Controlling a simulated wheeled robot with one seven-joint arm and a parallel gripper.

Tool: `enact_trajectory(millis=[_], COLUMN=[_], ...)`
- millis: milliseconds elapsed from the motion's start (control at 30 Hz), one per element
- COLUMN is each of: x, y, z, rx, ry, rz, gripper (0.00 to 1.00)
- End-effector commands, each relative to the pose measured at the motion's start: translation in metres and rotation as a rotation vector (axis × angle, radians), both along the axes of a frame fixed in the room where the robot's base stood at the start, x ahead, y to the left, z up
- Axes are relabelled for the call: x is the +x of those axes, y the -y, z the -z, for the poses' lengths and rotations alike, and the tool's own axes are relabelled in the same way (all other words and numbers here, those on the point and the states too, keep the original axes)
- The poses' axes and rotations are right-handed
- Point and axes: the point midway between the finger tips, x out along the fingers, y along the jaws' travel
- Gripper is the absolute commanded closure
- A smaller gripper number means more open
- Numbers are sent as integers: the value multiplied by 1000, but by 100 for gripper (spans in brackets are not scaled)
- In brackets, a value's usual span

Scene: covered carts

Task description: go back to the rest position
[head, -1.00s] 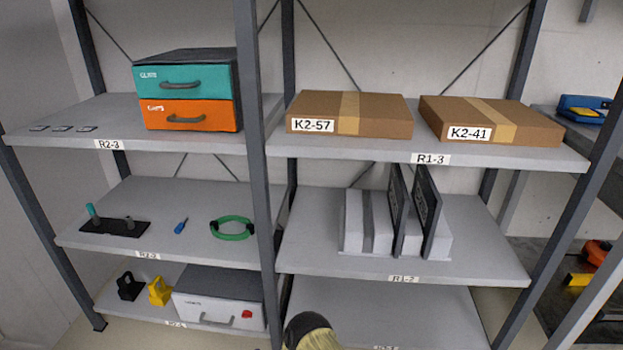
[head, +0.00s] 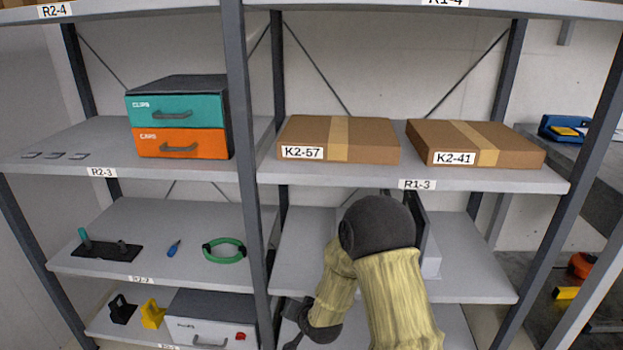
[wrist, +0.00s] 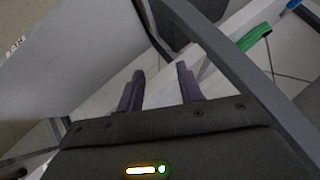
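My gripper (wrist: 160,72) shows in the wrist view with its two purple fingers apart and nothing between them. In the head view my arm, in a pale yellow cover with a dark elbow, is folded in front of the right-hand shelf unit. Its dark far end is low, near the post between the two units, and its fingers cannot be made out there. The arm hides much of the R1 middle shelf and its white and dark items.
Grey posts and shelf edges stand close around my gripper in the wrist view. A green ring (wrist: 254,38) shows at upper right. In the head view, boxes K2-57 (head: 372,147) and K2-41 (head: 500,150) lie on shelf R1-3 (head: 340,177). A drawer box (head: 180,112) stands left.

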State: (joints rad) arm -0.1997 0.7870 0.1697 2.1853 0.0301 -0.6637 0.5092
Motion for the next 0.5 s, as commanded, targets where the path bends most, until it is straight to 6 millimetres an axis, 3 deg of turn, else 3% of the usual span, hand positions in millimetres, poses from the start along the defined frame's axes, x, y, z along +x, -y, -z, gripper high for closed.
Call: enact_trajectory(millis=[33,267,500], x=[-5,-47,-113], y=[15,76,135], z=[-18,-71,-119], rx=[-41,-219,-359], ry=[-15,-134,-282], rz=[-9,-62,-116], gripper=[64,64,64])
